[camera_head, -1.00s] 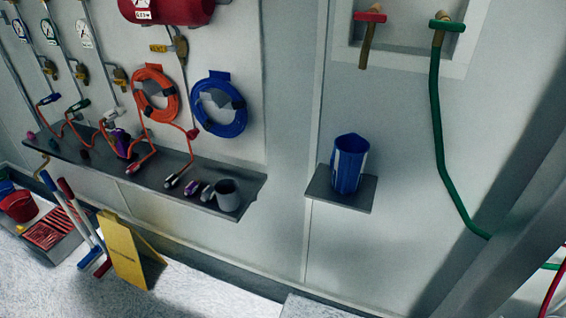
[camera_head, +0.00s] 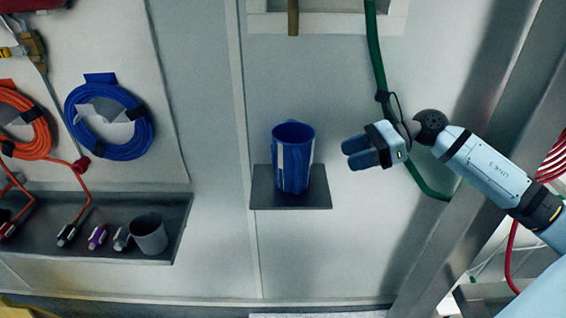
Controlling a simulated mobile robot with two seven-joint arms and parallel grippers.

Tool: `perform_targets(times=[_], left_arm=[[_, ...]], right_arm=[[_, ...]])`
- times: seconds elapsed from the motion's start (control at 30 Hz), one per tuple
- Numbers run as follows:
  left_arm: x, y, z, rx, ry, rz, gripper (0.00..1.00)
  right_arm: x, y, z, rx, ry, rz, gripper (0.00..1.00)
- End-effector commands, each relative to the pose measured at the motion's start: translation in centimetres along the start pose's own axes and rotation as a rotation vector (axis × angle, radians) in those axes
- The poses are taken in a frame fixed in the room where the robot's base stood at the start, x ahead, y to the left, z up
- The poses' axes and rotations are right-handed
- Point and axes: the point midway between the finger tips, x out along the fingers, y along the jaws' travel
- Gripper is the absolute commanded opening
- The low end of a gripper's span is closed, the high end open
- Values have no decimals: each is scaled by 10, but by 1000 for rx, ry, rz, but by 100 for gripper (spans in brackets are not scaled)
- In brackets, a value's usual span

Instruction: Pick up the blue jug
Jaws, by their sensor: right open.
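The blue jug (camera_head: 297,165) stands upright on a small dark wall shelf (camera_head: 318,195). It has a pale stripe on its front left side, and its open top shows. My right gripper (camera_head: 354,152) is to the right of the jug, at about the height of its upper half in the picture. Its blue fingers point left toward the jug. It is open and empty, with a gap between it and the jug. My left gripper is not in view.
A longer shelf (camera_head: 172,222) at left holds a grey mug (camera_head: 149,234) and small connectors. Blue (camera_head: 125,150) and orange (camera_head: 35,145) coils hang above. A green hose (camera_head: 377,50) runs down behind my right gripper. A grey metal post (camera_head: 480,160) stands at right.

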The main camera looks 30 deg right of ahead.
Motion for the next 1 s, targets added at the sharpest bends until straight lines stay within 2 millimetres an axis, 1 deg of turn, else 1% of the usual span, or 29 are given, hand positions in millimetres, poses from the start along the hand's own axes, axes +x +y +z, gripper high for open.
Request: perform_targets(times=[0.07,0.13,0.4,0.5,0.67,0.77,0.9,1.0], left_arm=[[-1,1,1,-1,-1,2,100],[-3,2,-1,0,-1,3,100],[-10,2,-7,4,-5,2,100],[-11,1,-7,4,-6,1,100],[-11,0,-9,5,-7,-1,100],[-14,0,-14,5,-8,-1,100],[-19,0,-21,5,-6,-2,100],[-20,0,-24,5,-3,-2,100]], right_arm=[[2,-1,1,-37,31,3,47],[11,-1,2,-45,36,4,47],[63,-1,1,-40,31,4,47],[75,0,0,-39,31,3,47],[85,0,-2,-37,31,3,47],[97,1,-3,-36,29,4,47],[119,2,-8,-36,28,4,47],[129,2,-9,-35,30,4,47]])
